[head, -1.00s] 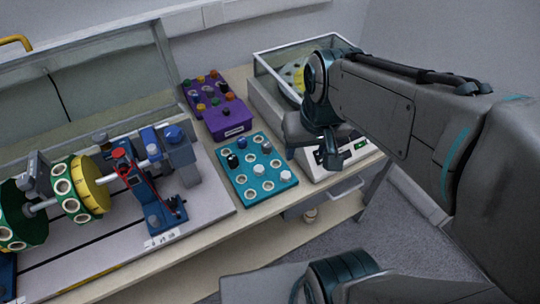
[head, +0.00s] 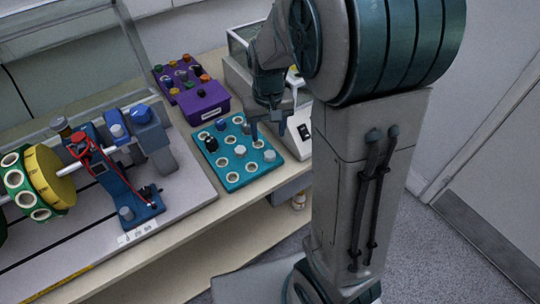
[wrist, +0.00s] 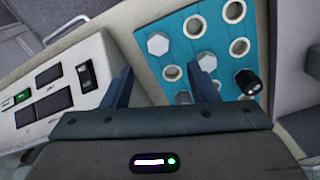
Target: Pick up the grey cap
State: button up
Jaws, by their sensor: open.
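Several grey caps sit on the teal board with round holes (head: 237,180). One pale grey cap (head: 269,156) is near its right corner and another grey cap (head: 240,150) is near its middle. I cannot tell which one the task means. My gripper (head: 267,134) is open and empty, pointing down over the board's right edge; the wrist view shows both fingers (wrist: 165,80) apart.
A black cap (head: 211,144) also stands on the board. A purple box (head: 205,104) with coloured caps is behind it. A white device with switches (head: 302,125) stands close on the right. The rotor rig (head: 90,170) fills the left. Bare table shows along the front edge.

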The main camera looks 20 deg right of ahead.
aim_at(270, 155)
notch_tip(270, 155, down, 3)
jog(key=shift+r, duration=0.15)
jog(key=f, duration=0.2)
jog(key=s+f, duration=0.1)
jog(key=f, duration=0.1)
jog(key=shift+d+f, duration=0.1)
jog(key=shift+f, duration=0.45)
jog(key=c, duration=1.1)
